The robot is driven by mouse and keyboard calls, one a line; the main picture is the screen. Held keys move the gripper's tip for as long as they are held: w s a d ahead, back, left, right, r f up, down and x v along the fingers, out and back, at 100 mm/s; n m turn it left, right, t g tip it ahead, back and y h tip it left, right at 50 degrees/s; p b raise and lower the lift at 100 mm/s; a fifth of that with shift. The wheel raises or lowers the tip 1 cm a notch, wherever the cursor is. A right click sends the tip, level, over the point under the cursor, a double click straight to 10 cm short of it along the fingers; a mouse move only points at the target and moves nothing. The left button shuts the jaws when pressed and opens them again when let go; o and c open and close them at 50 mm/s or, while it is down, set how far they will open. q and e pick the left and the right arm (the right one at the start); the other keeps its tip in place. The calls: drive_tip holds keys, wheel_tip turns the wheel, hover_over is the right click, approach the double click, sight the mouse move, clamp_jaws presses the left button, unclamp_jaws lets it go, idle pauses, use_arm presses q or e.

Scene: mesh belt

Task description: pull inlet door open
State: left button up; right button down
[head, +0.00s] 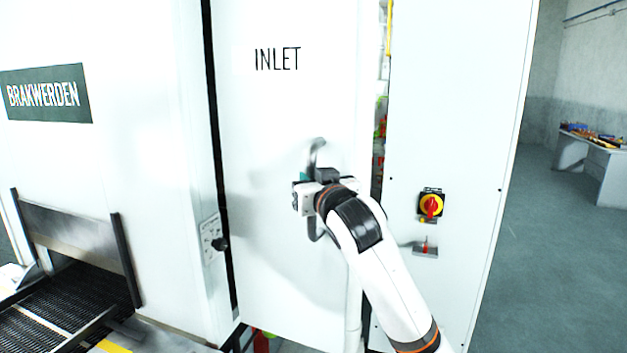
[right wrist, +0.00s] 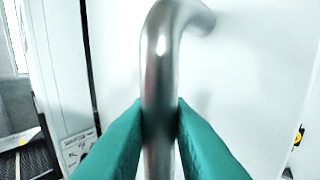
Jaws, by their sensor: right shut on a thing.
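The white inlet door (head: 275,110) with the word INLET stands in the middle of the head view. A gap shows along its right edge, with coloured things visible inside, so it looks slightly ajar. Its grey curved handle (head: 317,148) is partly hidden behind my right gripper (head: 306,192). In the right wrist view the metal handle (right wrist: 160,75) runs upright between the two green fingers of my right gripper (right wrist: 160,125), which are shut on it from both sides. My left gripper is not in view.
A white panel (head: 455,100) with a red and yellow switch (head: 431,205) stands right of the door. A mesh belt (head: 45,315) lies at lower left, beside a panel with a black knob (head: 221,244). Open floor (head: 545,260) and a table (head: 600,150) are at the right.

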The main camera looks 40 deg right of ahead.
drive_tip(key=shift+a, duration=0.1)
idle(0.3)
drive_tip(key=c, duration=1.6)
unclamp_jaws()
drive_tip(key=shift+o, duration=1.2)
drive_tip(key=shift+w+a, duration=0.15)
drive_tip(key=b+v, duration=0.5)
drive_tip(key=v, duration=0.7)
